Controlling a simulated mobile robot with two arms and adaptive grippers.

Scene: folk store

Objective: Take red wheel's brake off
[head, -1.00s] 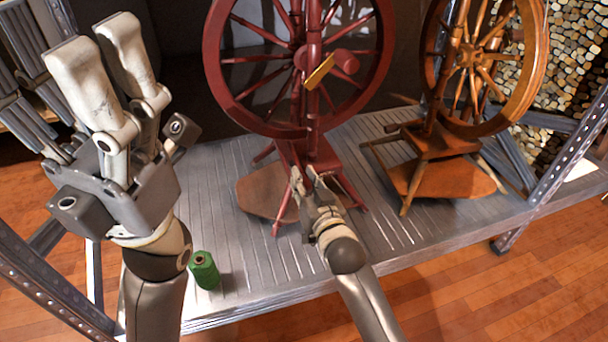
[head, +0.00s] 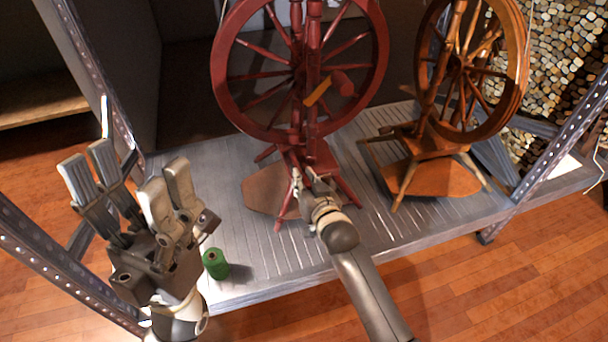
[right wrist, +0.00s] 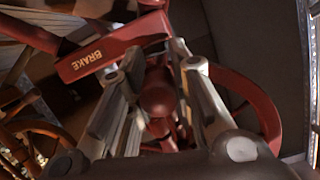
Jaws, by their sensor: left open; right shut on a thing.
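The red spinning wheel (head: 221,75) stands upright on the metal shelf in the head view, with a yellow-orange piece (head: 317,92) near its hub. My right gripper (head: 303,180) is at the lower front of its red frame. In the right wrist view, a red bar marked BRAKE (right wrist: 87,56) lies beside my fingers. They are shut around a red rounded knob (right wrist: 158,100); the exact contact is partly hidden. My left gripper (head: 128,185) is open and empty at the left, apart from the wheel, above the shelf's left front.
A brown spinning wheel (head: 515,75) stands to the right on the same shelf (head: 290,255). A green spool (head: 215,264) stands near the front edge, close to my left gripper. Perforated metal posts (head: 560,140) flank the shelf. Bare shelf lies between spool and red wheel.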

